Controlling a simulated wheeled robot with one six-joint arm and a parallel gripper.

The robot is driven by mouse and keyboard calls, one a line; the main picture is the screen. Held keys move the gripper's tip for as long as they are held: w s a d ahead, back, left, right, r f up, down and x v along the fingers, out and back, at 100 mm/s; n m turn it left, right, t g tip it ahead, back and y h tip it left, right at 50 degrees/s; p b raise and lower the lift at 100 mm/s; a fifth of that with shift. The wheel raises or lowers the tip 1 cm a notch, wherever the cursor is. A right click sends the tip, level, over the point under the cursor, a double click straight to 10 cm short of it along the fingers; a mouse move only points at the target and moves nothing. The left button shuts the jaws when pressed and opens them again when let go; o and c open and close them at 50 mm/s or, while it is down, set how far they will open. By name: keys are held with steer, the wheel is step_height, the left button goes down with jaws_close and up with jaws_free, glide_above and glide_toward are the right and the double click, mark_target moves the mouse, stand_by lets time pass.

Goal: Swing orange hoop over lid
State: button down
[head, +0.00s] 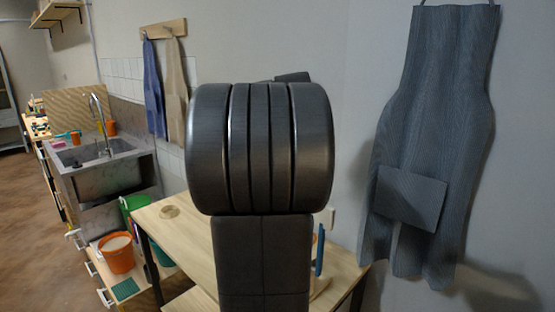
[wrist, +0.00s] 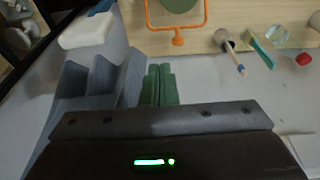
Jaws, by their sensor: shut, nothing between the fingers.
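The orange hoop (wrist: 178,28) shows at the top of the wrist view, a squarish frame with a short knobbed tab, cut off by the picture edge. A dull green round thing (wrist: 180,4) shows inside its outline; I cannot tell whether it is the lid. My gripper (wrist: 160,68) is in the middle of the wrist view, its green fingers together and empty, apart from the hoop. In the head view my arm hides much of the table, and neither hoop nor gripper fingers can be made out.
The wooden table (head: 148,227) bears a small tan disc (head: 170,211). In the wrist view a dark-tipped tool (wrist: 229,46), a teal item (wrist: 264,52) and a red piece (wrist: 303,59) lie right of the hoop. A white block (wrist: 87,31) is left. A grey apron (head: 433,110) hangs on the wall.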

steer(key=shift+f, duration=0.1)
steer(key=x, duration=1.4)
steer(key=shift+f+b, duration=0.4)
steer(key=shift+b, duration=0.05)
steer(key=shift+d+r, duration=0.1)
steer(key=shift+r, duration=0.05)
